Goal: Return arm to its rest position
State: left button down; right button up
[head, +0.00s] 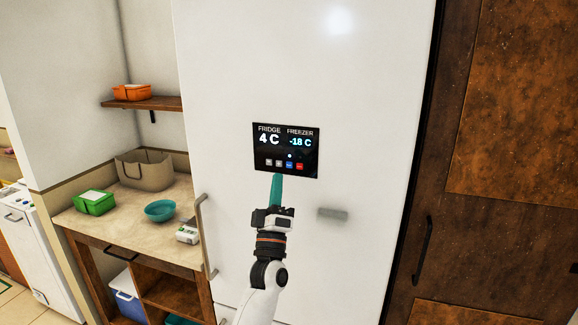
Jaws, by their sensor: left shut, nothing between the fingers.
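My left gripper (276,188) is in front of the white fridge door (370,120), raised, with its teal fingers shut and nothing between them. Its fingertips are just below the black control panel (286,150), near the row of small buttons. I cannot tell whether they touch the door. The panel reads FRIDGE 4 C and FREEZER -18 C. My white left forearm comes up from the bottom of the view. My right gripper is not in view.
A fridge handle (205,235) sticks out left of my arm. A counter (120,222) at left holds a green box (94,202), a teal bowl (160,211) and a beige basket (145,170). An orange box (132,92) is on the shelf above. A brown wooden door (510,110) is at right.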

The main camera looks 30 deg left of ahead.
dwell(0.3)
